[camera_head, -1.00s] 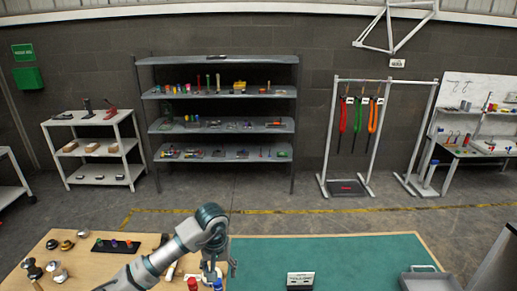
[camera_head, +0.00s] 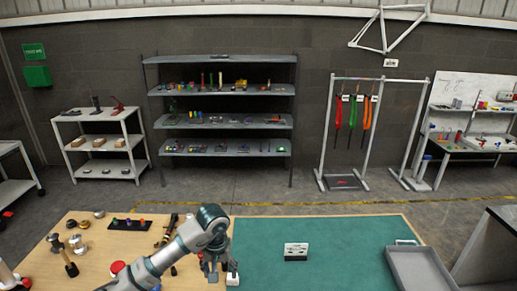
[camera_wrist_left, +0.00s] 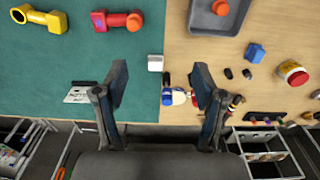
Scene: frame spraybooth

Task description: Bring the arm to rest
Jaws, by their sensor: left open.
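My left arm comes in from the lower left of the head view. Its gripper (camera_head: 212,268) hangs down over the table, close to the line between bare wood and green mat (camera_head: 345,235). In the left wrist view the two fingers (camera_wrist_left: 160,86) stand wide apart with nothing held between them. A small white block (camera_wrist_left: 155,63) shows beyond the gap, and it also shows beside the gripper in the head view (camera_head: 232,279). My right gripper is not in view.
A white card stand (camera_head: 296,251) and a grey tray (camera_head: 418,267) are on the right. Dark knobbed tools (camera_head: 130,224) and a hammer (camera_head: 65,258) lie on the wood at left. Yellow and red pipe-like parts (camera_wrist_left: 118,20) show in the wrist view. The mat's middle is mostly clear.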

